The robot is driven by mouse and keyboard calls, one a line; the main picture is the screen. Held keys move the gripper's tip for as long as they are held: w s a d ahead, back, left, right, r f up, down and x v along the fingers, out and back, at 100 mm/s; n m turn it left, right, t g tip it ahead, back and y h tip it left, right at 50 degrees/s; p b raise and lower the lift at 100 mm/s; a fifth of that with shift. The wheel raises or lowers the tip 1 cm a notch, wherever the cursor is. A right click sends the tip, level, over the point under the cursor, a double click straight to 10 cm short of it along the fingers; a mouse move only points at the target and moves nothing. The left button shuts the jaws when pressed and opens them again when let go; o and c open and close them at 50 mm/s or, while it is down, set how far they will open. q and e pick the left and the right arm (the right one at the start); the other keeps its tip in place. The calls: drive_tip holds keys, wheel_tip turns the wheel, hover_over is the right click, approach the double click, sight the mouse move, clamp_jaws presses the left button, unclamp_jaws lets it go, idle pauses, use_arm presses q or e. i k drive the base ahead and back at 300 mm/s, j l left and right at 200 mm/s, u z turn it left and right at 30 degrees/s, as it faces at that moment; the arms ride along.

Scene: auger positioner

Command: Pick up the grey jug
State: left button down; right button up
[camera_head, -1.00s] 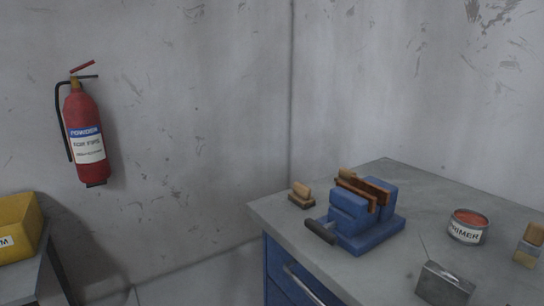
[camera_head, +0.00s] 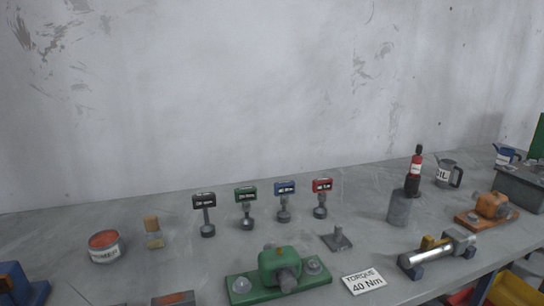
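A grey jug (camera_head: 444,173) marked "OIL" stands upright towards the back right of the grey workbench, with its dark handle on its right side. To its right, a second jug-like container (camera_head: 506,155), blue and pale, stands by a dark grey box. A dark bottle with a red label (camera_head: 415,172) stands just left of the grey jug. Neither of my grippers is in view.
A grey cylinder (camera_head: 399,207) stands in front of the bottle. An orange device on a wooden base (camera_head: 490,207) and a metal cylinder assembly (camera_head: 437,251) lie nearer the front. A green device (camera_head: 279,271), a "TORQUE 40 Nm" card (camera_head: 363,281) and several tagged stands (camera_head: 246,207) occupy the middle.

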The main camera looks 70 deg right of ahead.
sight(447, 168)
drive_tip(key=z, duration=3.55)
